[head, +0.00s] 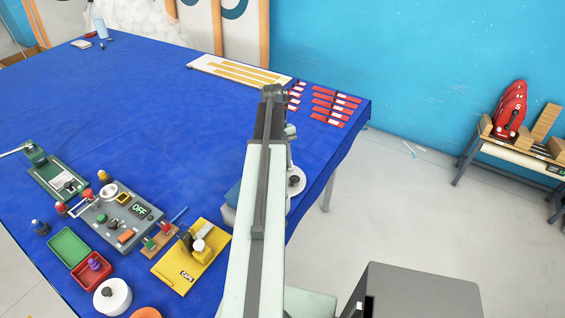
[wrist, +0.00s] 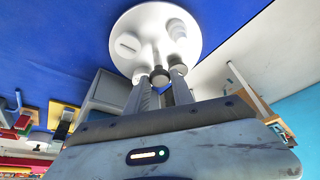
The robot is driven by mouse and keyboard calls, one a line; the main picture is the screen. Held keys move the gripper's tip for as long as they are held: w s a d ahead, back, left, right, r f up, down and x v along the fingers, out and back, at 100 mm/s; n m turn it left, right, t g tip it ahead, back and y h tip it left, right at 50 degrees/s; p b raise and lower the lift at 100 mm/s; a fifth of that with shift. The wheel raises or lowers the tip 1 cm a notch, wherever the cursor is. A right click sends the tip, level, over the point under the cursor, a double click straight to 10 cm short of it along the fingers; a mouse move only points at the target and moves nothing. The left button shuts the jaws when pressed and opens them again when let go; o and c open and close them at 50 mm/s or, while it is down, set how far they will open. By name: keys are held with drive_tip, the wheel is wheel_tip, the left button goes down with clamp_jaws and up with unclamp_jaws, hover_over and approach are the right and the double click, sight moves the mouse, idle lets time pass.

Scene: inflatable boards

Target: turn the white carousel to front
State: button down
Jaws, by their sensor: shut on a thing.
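The white carousel (wrist: 150,25) is a round white disc on the blue cloth, seen at the top middle of the wrist view. It has a slot-like mark, a raised white cylinder (wrist: 176,29) and a small dark-topped knob (wrist: 160,76) at its near edge. My gripper (wrist: 159,73) reaches this edge, with one finger on each side of the knob, and is shut on it.
The blue table (head: 150,120) carries a grey panel (head: 112,215), a yellow stand (head: 192,250), green (head: 70,247) and red (head: 88,272) trays at the left. Red strips (head: 335,105) and a white board (head: 240,72) lie at the back. The table's middle left is clear.

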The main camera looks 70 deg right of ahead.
drive_tip(key=shift+m, duration=0.6)
idle(0.3)
drive_tip(key=c, duration=1.1)
unclamp_jaws()
drive_tip(key=p+v, duration=0.7)
drive_tip(key=shift+d+r, duration=0.2)
drive_tip(key=shift+r, duration=0.2)
